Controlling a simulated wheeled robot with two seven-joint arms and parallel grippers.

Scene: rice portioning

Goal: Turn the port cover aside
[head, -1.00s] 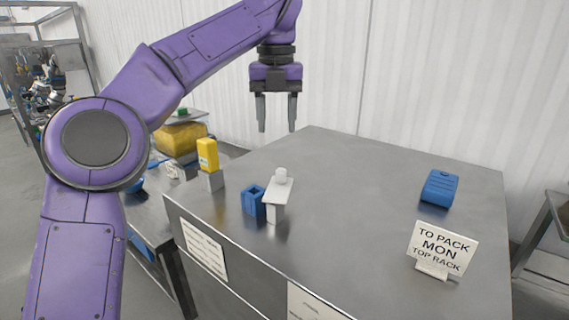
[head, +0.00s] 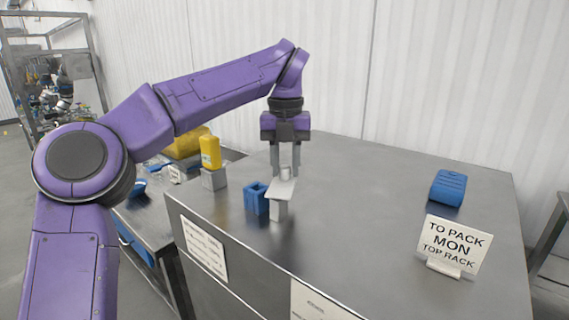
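The port cover (head: 281,187) is a pale flat plate with a round knob (head: 285,173) on top. The fingers stand apart, one on each side of the knob as seen here. I cannot tell whether they touch it. A blue open-topped square holder (head: 256,198) stands just left of the block. My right gripper is out of view.
A yellow item (head: 210,152) sits on a grey block (head: 214,179) further left. A blue case (head: 448,188) and a sign reading "TO PACK MON TOP RACK" (head: 453,246) stand on the right. The middle of the metal table (head: 365,215) is clear.

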